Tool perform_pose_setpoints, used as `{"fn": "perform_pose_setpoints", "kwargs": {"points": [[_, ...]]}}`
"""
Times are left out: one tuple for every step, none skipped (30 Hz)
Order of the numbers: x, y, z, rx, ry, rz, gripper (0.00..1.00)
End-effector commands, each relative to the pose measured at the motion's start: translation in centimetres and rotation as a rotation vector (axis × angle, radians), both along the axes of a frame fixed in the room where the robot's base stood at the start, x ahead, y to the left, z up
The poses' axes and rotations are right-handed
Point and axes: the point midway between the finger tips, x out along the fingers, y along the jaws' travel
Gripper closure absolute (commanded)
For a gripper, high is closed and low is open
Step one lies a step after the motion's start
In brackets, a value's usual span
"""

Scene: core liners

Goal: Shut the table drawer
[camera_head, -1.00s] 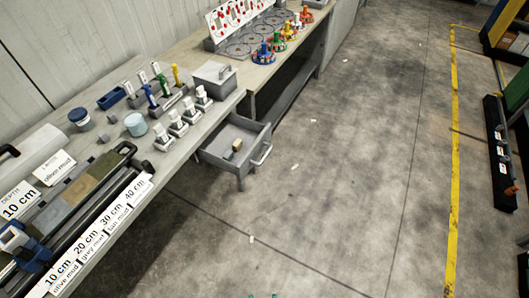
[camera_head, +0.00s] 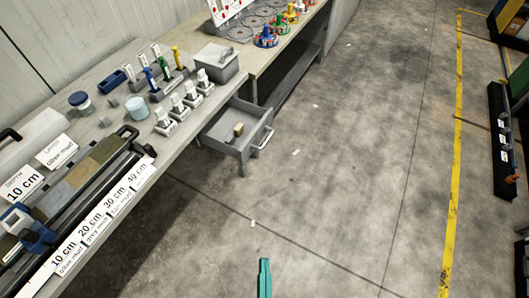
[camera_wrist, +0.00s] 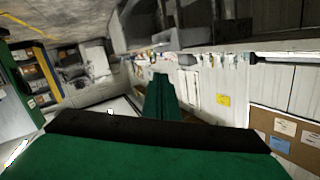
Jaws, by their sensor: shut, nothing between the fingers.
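The grey table drawer (camera_head: 222,146) is pulled out from under the table, at the centre of the head view. A small tan block and a small grey piece lie inside it. Its light bar handle (camera_head: 266,137) is on the front, facing right. My gripper (camera_head: 265,264) shows as a narrow teal shape at the bottom of the head view, below the drawer and apart from it. In the wrist view its green fingers (camera_wrist: 162,98) are together, with nothing held. The drawer cannot be made out clearly in the wrist view.
The long table (camera_head: 124,166) carries a core tray, depth labels, white-topped holders, a grey lidded box (camera_head: 216,63) and coloured stands. The concrete floor (camera_head: 345,170) right of the drawer is open, with small light scraps. A yellow line (camera_head: 455,150) runs along the right.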

Motion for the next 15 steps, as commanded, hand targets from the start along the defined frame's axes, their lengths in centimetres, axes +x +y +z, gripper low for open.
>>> {"fn": "perform_pose_setpoints", "kwargs": {"points": [[1.6,-0.1,-0.7,0.071,-0.029,-0.015,1.0],[2.4,-0.3,-1.2,0.115,-0.044,-0.027,1.0],[3.5,-0.5,-1.7,0.177,-0.063,-0.04,1.0],[4.3,-0.5,-2.0,0.22,-0.078,-0.05,1.0],[5.2,-0.6,-2.4,0.266,-0.091,-0.058,1.0],[6.4,-0.8,-2.9,0.324,-0.11,-0.071,1.0],[7.3,-0.9,-3.2,0.37,-0.125,-0.079,1.0],[8.2,-1.1,-3.6,0.413,-0.138,-0.089,1.0],[9.5,-1.2,-4.0,0.475,-0.154,-0.099,1.0],[10.4,-1.3,-4.3,0.519,-0.168,-0.108,1.0],[11.4,-1.4,-4.6,0.564,-0.182,-0.116,1.0],[12.7,-1.5,-5.0,0.624,-0.197,-0.127,1.0],[13.7,-1.6,-5.3,0.668,-0.21,-0.136,1.0],[14.7,-1.8,-5.5,0.714,-0.223,-0.144,1.0],[16.1,-1.9,-5.8,0.773,-0.237,-0.154,1.0]]}}
